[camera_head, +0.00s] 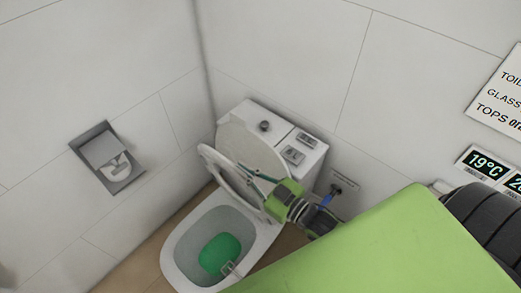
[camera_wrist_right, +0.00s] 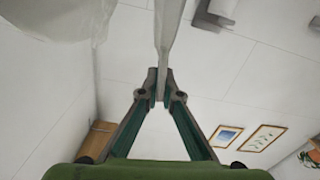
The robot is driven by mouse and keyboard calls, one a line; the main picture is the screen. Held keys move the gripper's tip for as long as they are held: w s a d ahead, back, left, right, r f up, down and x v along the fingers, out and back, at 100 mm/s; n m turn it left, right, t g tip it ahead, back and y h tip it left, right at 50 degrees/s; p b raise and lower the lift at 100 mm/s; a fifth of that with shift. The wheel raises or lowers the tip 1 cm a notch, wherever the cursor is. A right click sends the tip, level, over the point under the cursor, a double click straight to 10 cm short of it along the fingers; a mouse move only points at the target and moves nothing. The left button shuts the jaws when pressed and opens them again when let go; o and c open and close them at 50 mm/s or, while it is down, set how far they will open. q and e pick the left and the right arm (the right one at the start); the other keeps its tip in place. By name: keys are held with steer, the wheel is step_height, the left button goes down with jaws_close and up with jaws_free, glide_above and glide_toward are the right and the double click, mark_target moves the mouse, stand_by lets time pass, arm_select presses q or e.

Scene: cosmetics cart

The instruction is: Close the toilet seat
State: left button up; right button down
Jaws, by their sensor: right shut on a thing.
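The white toilet (camera_head: 172,262) stands in the corner with green water in its bowl. Its seat ring (camera_head: 207,153) is raised and tilted, standing up over the back of the bowl. The lid (camera_head: 240,142) is up behind it, leaning towards the tank. My right gripper (camera_head: 251,174) reaches in from the right and is shut on the seat. In the right wrist view its fingertips (camera_wrist_right: 160,86) pinch the thin edge of the seat (camera_wrist_right: 168,38). The fingers and arm hide part of the seat's right side. My left gripper is not in view.
The tank (camera_head: 308,156) stands against the back wall, with small items on top. A paper holder (camera_head: 108,155) is on the left wall. A blue-handled valve (camera_head: 328,196) is near my right gripper. Temperature displays (camera_head: 486,165) hang at the right.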

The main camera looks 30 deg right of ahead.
steer(key=s+a+f+n+b, duration=0.2)
steer(key=s+a+f, duration=0.1)
steer(key=a, duration=0.5)
steer(key=s+a+f+n+b, duration=0.2)
steer(key=s+a+f, duration=0.2)
steer(key=a, duration=0.4)
steer(key=shift+a+f+n, duration=0.2)
steer(key=shift+a+n, duration=0.2)
steer(key=c, duration=2.2)
jaws_free()
steer(key=shift+c, duration=0.2)
